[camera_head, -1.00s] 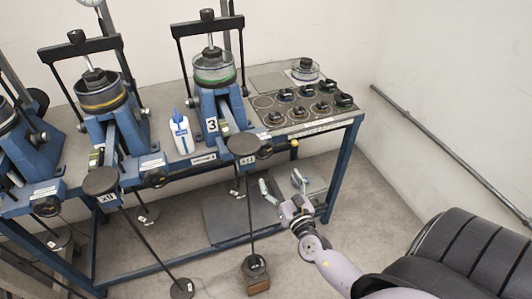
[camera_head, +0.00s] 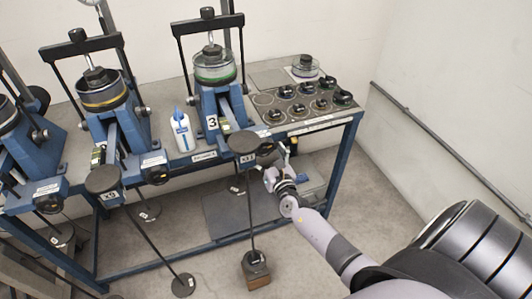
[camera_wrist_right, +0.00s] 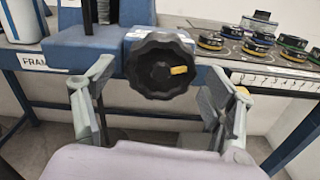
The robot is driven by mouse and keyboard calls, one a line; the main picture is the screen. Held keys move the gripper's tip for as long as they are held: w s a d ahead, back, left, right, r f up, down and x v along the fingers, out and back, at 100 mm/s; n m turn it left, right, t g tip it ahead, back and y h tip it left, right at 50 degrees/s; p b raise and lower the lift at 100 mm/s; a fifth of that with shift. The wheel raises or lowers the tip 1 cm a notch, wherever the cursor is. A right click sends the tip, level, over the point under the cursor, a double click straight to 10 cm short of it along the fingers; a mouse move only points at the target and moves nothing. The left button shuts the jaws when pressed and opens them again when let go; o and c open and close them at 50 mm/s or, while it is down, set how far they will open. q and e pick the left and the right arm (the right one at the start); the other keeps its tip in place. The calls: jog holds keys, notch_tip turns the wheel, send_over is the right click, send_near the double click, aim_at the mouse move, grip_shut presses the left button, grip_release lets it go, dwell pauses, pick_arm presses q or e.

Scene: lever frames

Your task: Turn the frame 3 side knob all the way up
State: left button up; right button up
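Frame 3 (camera_head: 212,122) is the blue lever frame at the right end of the row, with a "3" plate and a green-ringed cell on top. Its side knob, a black lobed knob with a yellow mark (camera_wrist_right: 160,65), faces the right wrist camera. In the head view the knob (camera_head: 265,147) shows small and partly hidden by my gripper. My right gripper (camera_wrist_right: 158,88) is open. Its fingers stand left and right of the knob, with gaps on both sides, and no contact shows. It also shows in the head view (camera_head: 277,162), just below the knob. My left gripper is out of view.
A round hanger plate (camera_head: 244,142) on the lever is close to the left of my right gripper. A white bottle (camera_head: 181,132) stands left of frame 3. Several black-lidded tins (camera_head: 304,91) sit on the tabletop to the right. The floor (camera_head: 375,185) right of the bench is clear.

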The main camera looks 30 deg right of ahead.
jog(key=c, duration=1.1)
jog(key=shift+f+m+b, duration=0.15)
jog(key=shift+m+b, duration=0.25)
jog(key=shift+b, duration=0.05)
jog(key=o, duration=1.2)
jog(key=shift+s, duration=0.1)
jog(key=v, duration=1.2)
